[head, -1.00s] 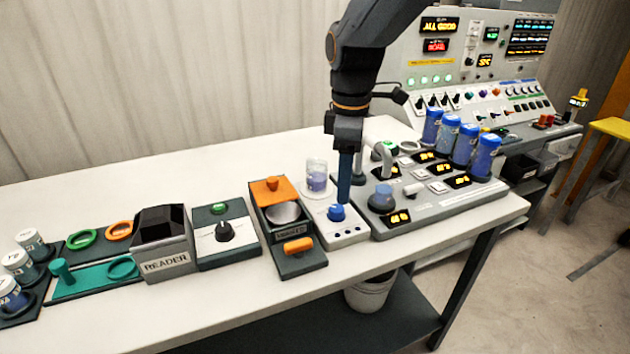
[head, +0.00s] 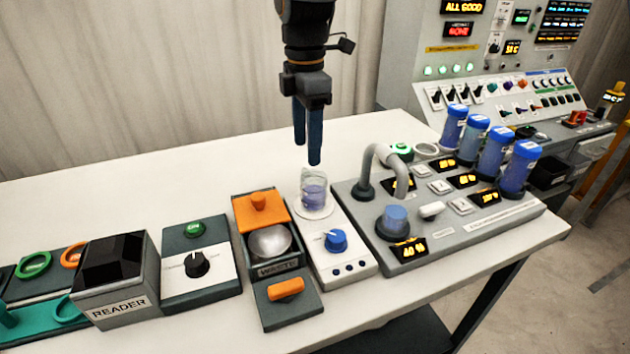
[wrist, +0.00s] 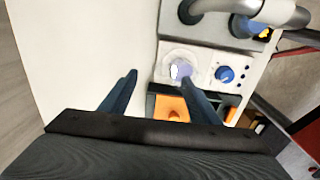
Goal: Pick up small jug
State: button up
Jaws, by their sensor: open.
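The small jug (head: 314,188) looks like the clear vessel with purple liquid in it. It stands upright on the round plate of a white unit with a blue knob. It also shows in the wrist view (wrist: 178,70), past the tip of the right finger, which is close to it in the picture. My gripper (head: 307,154) is open and empty, pointing down above the jug, with its fingertips just over the rim in the head view. The fingers also show in the wrist view (wrist: 159,80), spread apart. No handle can be made out.
A waste unit (head: 283,270) with orange parts stands left of the jug. A grey station with a curved pipe (head: 378,152), a blue cup (head: 395,218) and several blue-capped bottles stands right. A reader box (head: 115,275) is farther left. The white table behind is clear.

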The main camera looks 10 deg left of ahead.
aim_at(306, 169)
notch_tip(306, 169, down, 2)
jog(key=shift+f, duration=0.1)
jog(key=shift+s+f+p, duration=0.15)
jog(key=shift+f+p, duration=0.3)
jog(key=shift+f, duration=0.95)
jog(key=shift+s+f+p, duration=0.1)
jog(key=shift+f+p, duration=0.3)
jog(key=shift+f, duration=1)
jog(key=shift+c, duration=0.4)
jog(key=c, duration=1.3)
